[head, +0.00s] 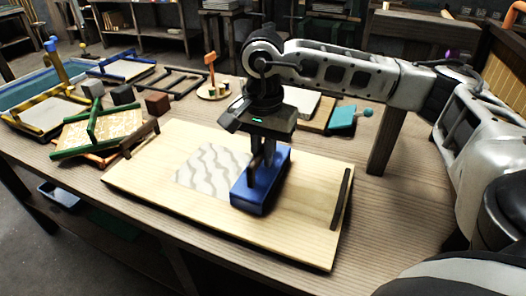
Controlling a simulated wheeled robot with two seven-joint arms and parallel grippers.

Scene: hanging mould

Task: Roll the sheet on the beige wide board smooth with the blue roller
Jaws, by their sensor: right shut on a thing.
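The beige wide board (290,235) lies flat on the table, with a dark strip along its right end. A pale sheet with wavy grey marks (205,170) lies on the middle of the board. The blue roller (262,193) is on the board at the sheet's right side and hides part of it. My right gripper (262,170) points down from above and is shut on the blue roller. I cannot tell how firmly the roller presses on the sheet. My left gripper is not in view.
On the wooden table (405,200), a green-handled frame (95,130) and small dark blocks (157,103) stand left of the board. Behind it are a round stand with an orange mallet (211,75) and a teal piece (342,121). A dark post (385,142) rises at the right.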

